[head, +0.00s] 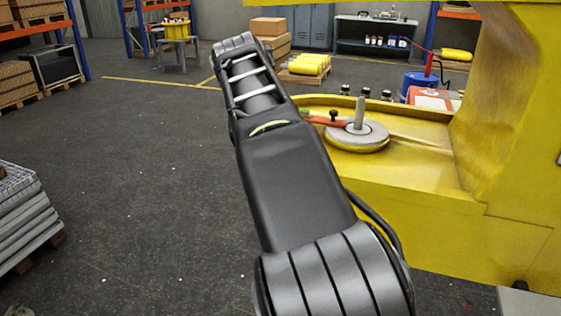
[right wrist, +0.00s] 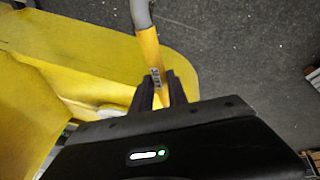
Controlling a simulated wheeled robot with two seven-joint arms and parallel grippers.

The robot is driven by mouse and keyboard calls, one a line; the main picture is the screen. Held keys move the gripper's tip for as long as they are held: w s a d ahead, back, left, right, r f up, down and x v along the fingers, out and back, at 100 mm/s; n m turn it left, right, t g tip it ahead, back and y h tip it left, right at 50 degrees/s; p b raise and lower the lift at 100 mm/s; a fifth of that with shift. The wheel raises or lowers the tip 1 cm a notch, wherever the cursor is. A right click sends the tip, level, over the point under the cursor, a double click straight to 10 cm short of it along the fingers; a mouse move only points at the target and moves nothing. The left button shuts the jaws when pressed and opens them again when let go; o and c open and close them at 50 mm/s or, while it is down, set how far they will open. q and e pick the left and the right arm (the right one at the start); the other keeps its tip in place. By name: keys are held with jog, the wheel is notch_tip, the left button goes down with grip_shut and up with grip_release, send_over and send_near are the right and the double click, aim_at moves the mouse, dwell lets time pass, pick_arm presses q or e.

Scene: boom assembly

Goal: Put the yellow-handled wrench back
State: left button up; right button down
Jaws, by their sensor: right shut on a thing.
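The yellow-handled wrench (right wrist: 149,45) is between the fingertips of my right gripper (right wrist: 158,82) in the right wrist view. The gripper is shut on its yellow handle. The grey shank (right wrist: 140,13) runs out of the top of that view, so its far end is hidden. Dark floor and part of a yellow surface lie behind it. In the head view my right arm fills the middle and neither the wrench nor the right fingertips can be made out. My left gripper is in neither view.
A yellow machine part (head: 430,215) stands at the right. It carries a grey disc with an upright pin (head: 357,137) and a red-handled item (head: 325,121). Several small dark items stand behind. A pallet stack (head: 25,220) is at the left; the floor between is clear.

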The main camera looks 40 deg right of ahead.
jog(key=w+a+f+b, duration=0.1)
jog(key=w+a+f, duration=0.1)
jog(key=a+f, duration=0.55)
jog(key=w+a+f+b, duration=0.15)
jog(key=a+f, duration=0.25)
jog(key=f, duration=0.6)
jog(key=w+a+f, duration=0.3)
jog(key=a+f, duration=0.2)
jog(key=f, duration=0.3)
pick_arm(q)
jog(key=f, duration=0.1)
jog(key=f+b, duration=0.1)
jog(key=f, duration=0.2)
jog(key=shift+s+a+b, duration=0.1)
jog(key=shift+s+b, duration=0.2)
jog(key=shift+b, duration=0.05)
pick_arm(e)
jog(key=s+f, duration=0.5)
jog(key=f, duration=0.6)
jog(key=s+d+f+m, duration=0.1)
jog(key=s+f, duration=0.4)
jog(key=f, duration=0.6)
jog(key=shift+s+d, duration=0.25)
jog(key=shift+s, duration=0.05)
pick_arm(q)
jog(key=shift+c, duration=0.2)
pick_arm(e)
jog(key=shift+f, duration=0.1)
